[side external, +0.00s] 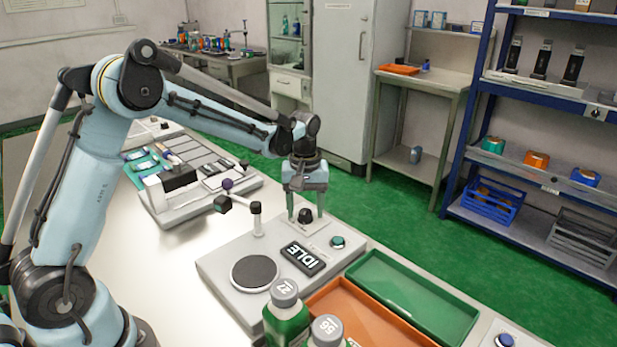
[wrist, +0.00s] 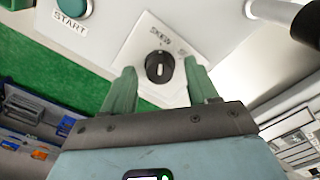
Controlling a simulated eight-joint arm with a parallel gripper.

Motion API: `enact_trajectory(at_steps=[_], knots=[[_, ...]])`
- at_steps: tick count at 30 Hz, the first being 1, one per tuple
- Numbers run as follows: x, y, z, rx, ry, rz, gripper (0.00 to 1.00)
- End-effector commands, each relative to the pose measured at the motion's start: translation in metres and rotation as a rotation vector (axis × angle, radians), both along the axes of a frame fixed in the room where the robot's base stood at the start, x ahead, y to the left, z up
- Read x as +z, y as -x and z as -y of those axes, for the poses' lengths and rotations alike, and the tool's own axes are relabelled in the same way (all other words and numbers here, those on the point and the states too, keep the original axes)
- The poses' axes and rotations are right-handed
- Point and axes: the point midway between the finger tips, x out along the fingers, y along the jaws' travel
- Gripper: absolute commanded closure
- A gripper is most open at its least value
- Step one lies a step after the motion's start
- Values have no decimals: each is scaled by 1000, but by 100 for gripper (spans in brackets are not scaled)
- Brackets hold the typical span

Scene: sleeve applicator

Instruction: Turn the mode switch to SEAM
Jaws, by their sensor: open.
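The mode switch is a black round knob (wrist: 159,67) on a white plate of the applicator (side external: 222,262). In the side view the knob (side external: 305,215) shows just below my gripper. A pale mark lies on the knob's face. A label reading SKEW is beside it in the wrist view; another label is partly hidden by a finger, and I cannot read it. I cannot tell which label the mark points to. My gripper (side external: 306,207) is open, pointing down, its two green fingers (wrist: 160,72) on either side of the knob.
A display (side external: 303,259) reads IDLE. A teal START button (side external: 337,242) is right of the knob. A round dark pad (side external: 254,272) and an upright post (side external: 257,218) stand left. Green (side external: 415,295) and orange (side external: 340,318) trays and green bottles (side external: 286,312) are in front.

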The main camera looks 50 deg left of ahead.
Motion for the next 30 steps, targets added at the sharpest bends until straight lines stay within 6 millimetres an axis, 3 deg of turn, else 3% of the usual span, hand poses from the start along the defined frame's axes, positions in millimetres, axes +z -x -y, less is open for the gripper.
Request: enact_trajectory(at_steps=[9, 20, 30], knots=[[-2, 0, 0, 0, 0, 0, 43], [-2, 0, 0, 0, 0, 0, 97], [-2, 0, 0, -54, -1, -1, 97]])
